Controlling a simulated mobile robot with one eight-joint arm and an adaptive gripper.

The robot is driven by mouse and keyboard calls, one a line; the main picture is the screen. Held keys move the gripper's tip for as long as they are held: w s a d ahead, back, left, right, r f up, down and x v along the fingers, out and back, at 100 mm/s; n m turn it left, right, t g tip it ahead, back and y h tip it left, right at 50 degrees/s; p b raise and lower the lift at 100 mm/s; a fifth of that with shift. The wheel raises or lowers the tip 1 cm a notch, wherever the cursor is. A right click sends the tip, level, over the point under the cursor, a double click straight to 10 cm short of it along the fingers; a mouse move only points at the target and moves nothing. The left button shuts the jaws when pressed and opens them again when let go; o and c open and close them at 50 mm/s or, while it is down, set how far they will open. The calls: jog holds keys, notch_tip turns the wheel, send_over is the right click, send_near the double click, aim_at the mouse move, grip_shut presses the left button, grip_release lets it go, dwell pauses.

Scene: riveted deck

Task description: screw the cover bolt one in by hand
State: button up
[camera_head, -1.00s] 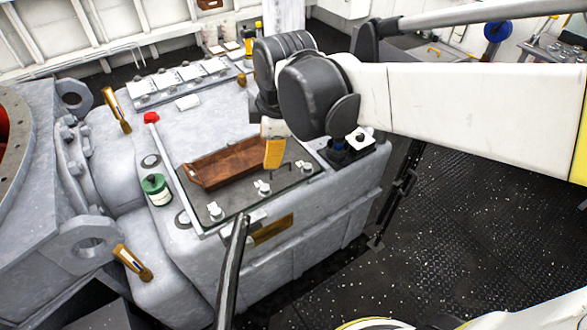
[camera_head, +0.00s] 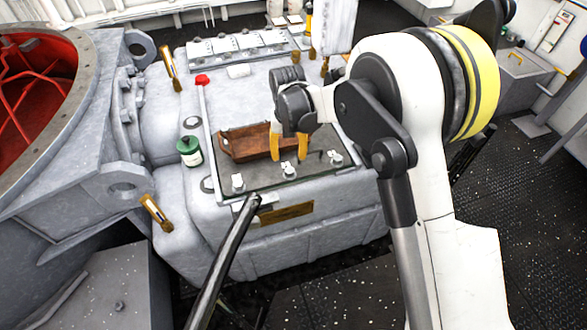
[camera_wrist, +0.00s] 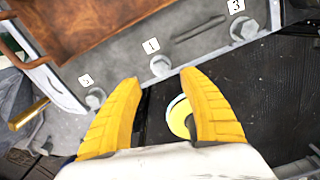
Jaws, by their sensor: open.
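Cover bolt one (camera_wrist: 160,66) is a grey hex bolt beside a tag marked 1, at the plate's edge in the wrist view. It is the middle of three front bolts in the head view (camera_head: 289,170). My gripper (camera_head: 289,157) has yellow fingers, spread apart and empty, above the plate by this bolt. In the wrist view the gripper (camera_wrist: 161,84) has its fingertips on either side of the bolt's line, just short of it in the picture. I cannot tell the height gap. The cover plate (camera_head: 262,176) is dark grey.
A brown wooden tray (camera_head: 240,143) lies on the plate behind the bolts. Bolt three (camera_wrist: 243,28) and another tagged bolt (camera_wrist: 95,97) flank bolt one. A dark pole rises in front of the machine.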

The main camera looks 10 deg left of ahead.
aim_at(290, 169)
notch_tip(290, 169, down, 7)
jog(key=shift+f+b, duration=0.2)
jog(key=shift+b, duration=0.95)
grip_shut()
